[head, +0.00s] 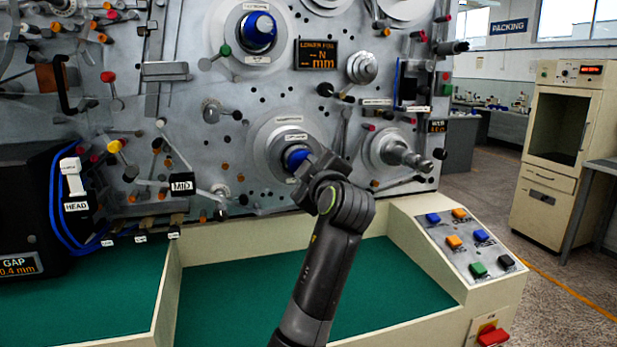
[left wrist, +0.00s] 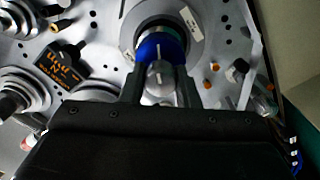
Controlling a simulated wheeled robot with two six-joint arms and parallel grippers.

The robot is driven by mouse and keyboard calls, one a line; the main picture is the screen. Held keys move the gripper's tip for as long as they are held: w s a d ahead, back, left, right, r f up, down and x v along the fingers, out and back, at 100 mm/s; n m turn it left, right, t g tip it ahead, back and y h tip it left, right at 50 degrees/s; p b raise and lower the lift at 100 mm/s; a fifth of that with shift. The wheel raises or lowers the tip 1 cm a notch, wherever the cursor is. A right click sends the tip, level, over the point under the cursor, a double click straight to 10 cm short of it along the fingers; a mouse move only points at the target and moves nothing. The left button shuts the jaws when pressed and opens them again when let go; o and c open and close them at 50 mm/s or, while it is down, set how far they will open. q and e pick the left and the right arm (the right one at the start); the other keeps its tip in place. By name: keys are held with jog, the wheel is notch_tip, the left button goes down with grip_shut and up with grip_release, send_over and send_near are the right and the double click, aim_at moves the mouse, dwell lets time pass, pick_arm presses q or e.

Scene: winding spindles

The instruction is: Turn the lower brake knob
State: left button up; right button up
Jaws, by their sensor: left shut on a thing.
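The lower blue knob (head: 296,157) sits on a round grey disc (head: 262,150) in the middle of the machine panel. My left gripper (head: 309,167) reaches up to it from below right and covers part of it. In the left wrist view the two dark fingers of my left gripper (left wrist: 161,82) lie on either side of the blue knob (left wrist: 160,45), shut on it. A grey rounded part with a pale line shows between the fingers. A similar upper blue knob (head: 258,31) stands higher on the panel, untouched. My right gripper is not in view.
Levers and pegs crowd the panel, including a grey spindle (head: 402,154) right of my gripper. A button console (head: 468,240) stands lower right. A black gauge box (head: 30,215) stands at left. The green tray floor (head: 240,285) below is clear.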

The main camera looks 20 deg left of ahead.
pick_arm(q)
jog(key=n+b, duration=0.1)
jog(key=n, duration=0.3)
jog(key=shift+f, duration=0.1)
jog(key=shift+n+b, duration=0.5)
jog(key=shift+n, duration=0.5)
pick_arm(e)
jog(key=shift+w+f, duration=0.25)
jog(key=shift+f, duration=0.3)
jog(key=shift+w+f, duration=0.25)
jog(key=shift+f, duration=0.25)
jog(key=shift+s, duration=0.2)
pick_arm(q)
jog(key=o, duration=1)
jog(key=shift+c, duration=0.2)
jog(key=shift+d, duration=0.1)
